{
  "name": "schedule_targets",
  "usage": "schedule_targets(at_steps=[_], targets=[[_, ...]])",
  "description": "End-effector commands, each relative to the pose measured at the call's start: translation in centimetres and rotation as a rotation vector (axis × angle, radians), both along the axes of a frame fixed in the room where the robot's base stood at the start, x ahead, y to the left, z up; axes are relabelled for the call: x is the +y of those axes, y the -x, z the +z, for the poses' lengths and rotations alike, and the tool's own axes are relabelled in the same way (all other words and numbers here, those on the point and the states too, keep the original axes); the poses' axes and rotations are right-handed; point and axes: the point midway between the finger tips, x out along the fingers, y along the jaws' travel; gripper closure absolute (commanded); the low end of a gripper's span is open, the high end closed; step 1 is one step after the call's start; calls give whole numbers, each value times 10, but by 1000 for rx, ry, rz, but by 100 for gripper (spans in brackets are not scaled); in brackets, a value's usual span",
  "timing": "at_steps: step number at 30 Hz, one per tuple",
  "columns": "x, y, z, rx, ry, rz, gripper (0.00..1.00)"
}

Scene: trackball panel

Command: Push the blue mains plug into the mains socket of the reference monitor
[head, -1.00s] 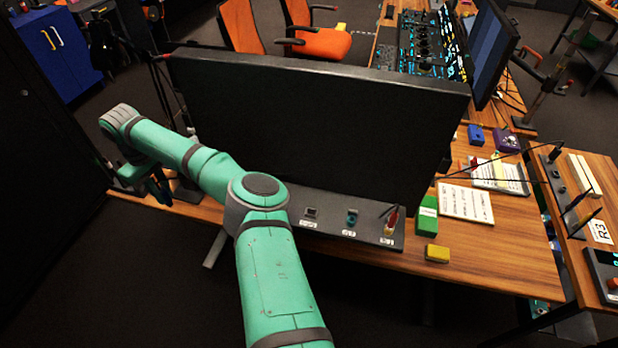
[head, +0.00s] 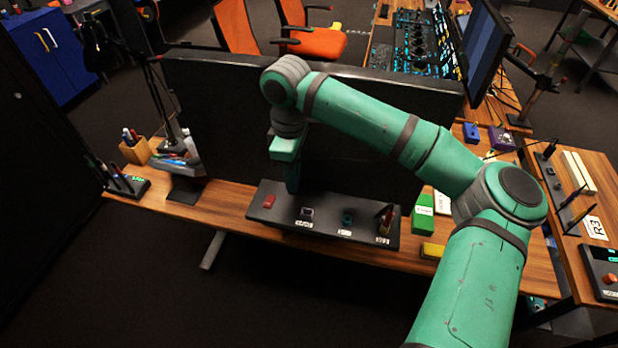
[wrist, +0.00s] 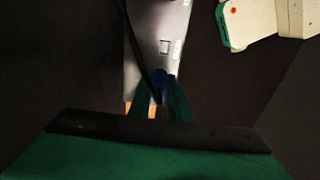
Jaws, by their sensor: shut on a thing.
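My gripper (head: 292,183) points down in front of the large black monitor (head: 375,165), above the back edge of a dark strip (head: 325,222). In the wrist view my gripper (wrist: 160,98) has its green fingers shut on the blue mains plug (wrist: 160,84), with a dark cable running up from it. The plug is hidden in the head view. The wrist view also shows the grey strip (wrist: 143,62) beyond the plug, with a square outlined fitting (wrist: 165,47) and white labels. I cannot tell which fitting is the mains socket, or whether the plug touches anything.
The strip carries a red piece (head: 268,200) and several small labelled fittings. A green box (head: 423,212) and a yellow block (head: 432,250) stand to its right. A pen holder (head: 135,150) and a small dark stand (head: 127,187) are at the left. The table front is narrow.

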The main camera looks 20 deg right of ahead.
Motion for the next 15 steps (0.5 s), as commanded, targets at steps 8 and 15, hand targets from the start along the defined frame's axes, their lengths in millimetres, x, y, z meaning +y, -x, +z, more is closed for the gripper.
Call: schedule_targets(at_steps=[8,15], targets=[[-24,24,7,1,1,-2,100],[-25,24,6,1,1,-3,100]])
